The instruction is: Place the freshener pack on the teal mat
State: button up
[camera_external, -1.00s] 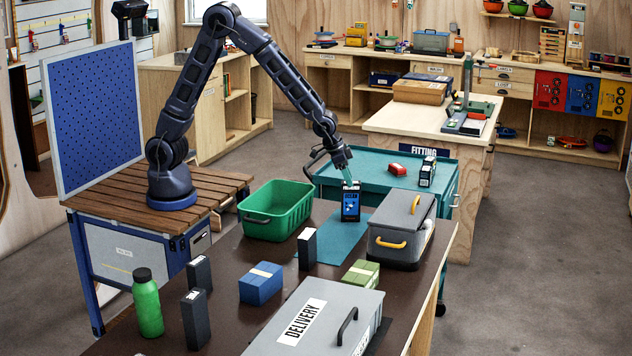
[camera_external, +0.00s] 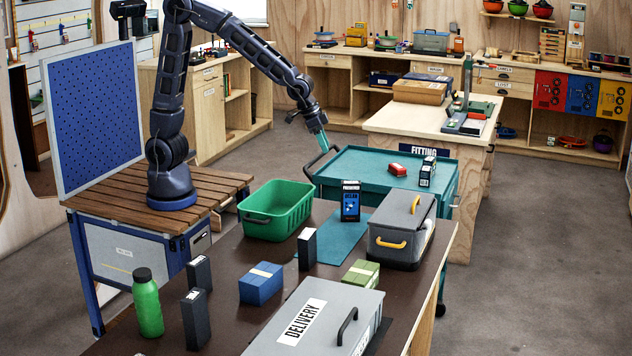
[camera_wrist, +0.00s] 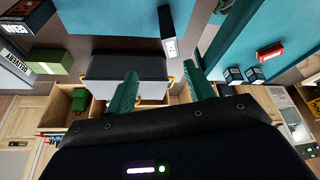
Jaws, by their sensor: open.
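The freshener pack (camera_external: 350,203), a dark box with a blue front panel and a white strip at its top, stands upright on the teal mat (camera_external: 334,245). In the wrist view the pack (camera_wrist: 166,28) is at the top middle, with the mat (camera_wrist: 110,18) beside it. My gripper (camera_external: 323,143) is open and empty, above and behind the pack and clear of it. In the wrist view its two green fingers (camera_wrist: 162,83) are spread apart with nothing held between them.
A green bin (camera_external: 277,212) stands left of the mat and a grey toolbox (camera_external: 401,232) right of it. Dark boxes, a blue box (camera_external: 261,284), a green box (camera_external: 361,273) and a grey delivery case (camera_external: 330,318) are nearer. A teal trolley (camera_external: 360,165) is behind.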

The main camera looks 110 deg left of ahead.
jog(key=s+d+r+m, duration=0.1)
jog(key=s+d+r, duration=0.35)
jog(key=s, duration=0.35)
jog(key=s+d+r+m, duration=0.1)
jog(key=s+d+r, duration=0.2)
jog(key=s+r, duration=0.4)
jog(key=s+d+m, duration=0.1)
jog(key=s+d, duration=0.1)
jog(key=s, duration=0.7)
jog(key=s+d+m+h, duration=0.1)
jog(key=s+d, duration=0.2)
jog(key=s, duration=0.6)
jog(key=shift+s+d, duration=0.3)
